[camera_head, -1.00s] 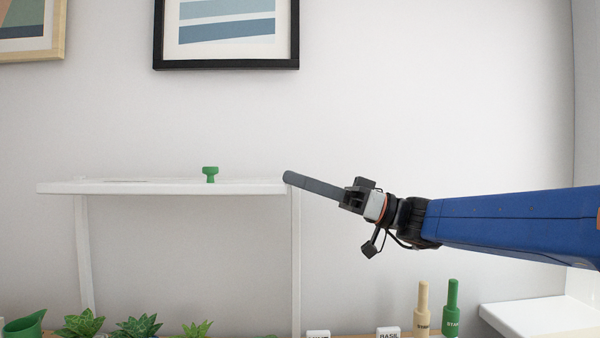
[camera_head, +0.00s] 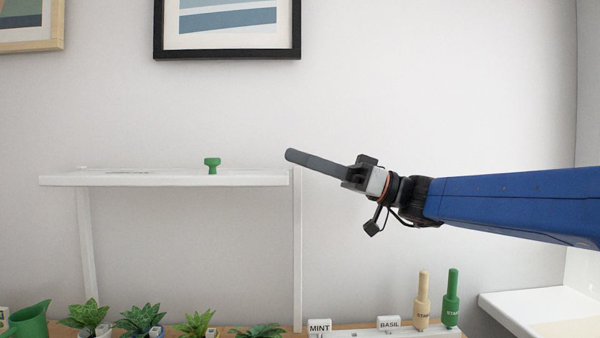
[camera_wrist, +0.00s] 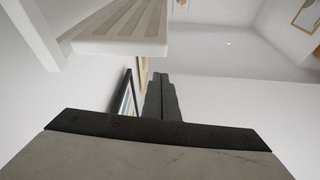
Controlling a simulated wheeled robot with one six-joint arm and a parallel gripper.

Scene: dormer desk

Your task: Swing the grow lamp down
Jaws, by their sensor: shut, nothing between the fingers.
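The grow lamp is a wide white panel (camera_head: 130,180) held level on two thin white legs, with a green knob (camera_head: 212,165) on top. In the wrist view the panel (camera_wrist: 115,47) shows at the upper left with pale strips along its face. My gripper (camera_head: 290,155) is shut and empty, pointing left and slightly up. Its fingertips appear just above the panel's right end in the head view. In the wrist view my closed fingers (camera_wrist: 161,82) sit just below the panel's end. I cannot tell whether they touch.
Several potted plants (camera_head: 140,320) and a green jug (camera_head: 30,320) stand below the lamp. MINT (camera_head: 319,327) and BASIL (camera_head: 388,323) labels and two bottle-shaped stakes, tan (camera_head: 422,305) and green (camera_head: 452,300), stand lower right. A framed picture (camera_head: 227,55) hangs above.

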